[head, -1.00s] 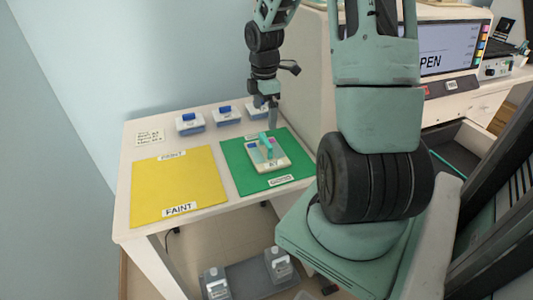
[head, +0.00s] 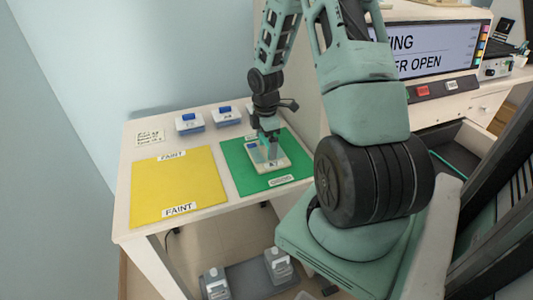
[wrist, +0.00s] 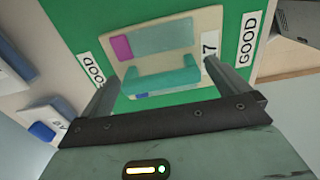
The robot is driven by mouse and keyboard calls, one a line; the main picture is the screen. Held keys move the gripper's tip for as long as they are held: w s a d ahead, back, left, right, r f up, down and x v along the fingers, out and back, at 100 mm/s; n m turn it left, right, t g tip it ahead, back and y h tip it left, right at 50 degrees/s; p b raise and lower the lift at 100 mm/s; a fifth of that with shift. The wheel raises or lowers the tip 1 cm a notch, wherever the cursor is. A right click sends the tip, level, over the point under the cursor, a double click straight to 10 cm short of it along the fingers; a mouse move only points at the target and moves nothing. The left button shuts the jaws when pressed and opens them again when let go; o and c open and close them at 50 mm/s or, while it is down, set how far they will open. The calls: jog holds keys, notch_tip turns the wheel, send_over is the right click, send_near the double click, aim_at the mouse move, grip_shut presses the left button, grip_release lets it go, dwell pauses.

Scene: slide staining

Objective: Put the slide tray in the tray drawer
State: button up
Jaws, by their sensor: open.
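The slide tray (head: 284,163) is a cream plate with coloured slide patches and a teal handle (wrist: 163,80), marked with a label ending in 7. It lies flat on the green GOOD mat (head: 241,184). My gripper (head: 268,148) is open and points down over the tray. In the wrist view its fingers stand on either side of the handle, with gaps visible; whether they touch the tray is unclear. A drawer (head: 447,157) stands open at the right under the machine, partly hidden by my arm. The screen (head: 435,48) shows "ER OPEN".
A yellow FAINT mat (head: 165,190) lies left of the green mat, empty. Several white and blue boxes (head: 190,123) line the table's back edge by a small note card (head: 149,137). A grey tray (head: 245,277) with bottles is below. The machine's wall stands right of the table.

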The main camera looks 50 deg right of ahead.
jog(key=c, duration=1.1)
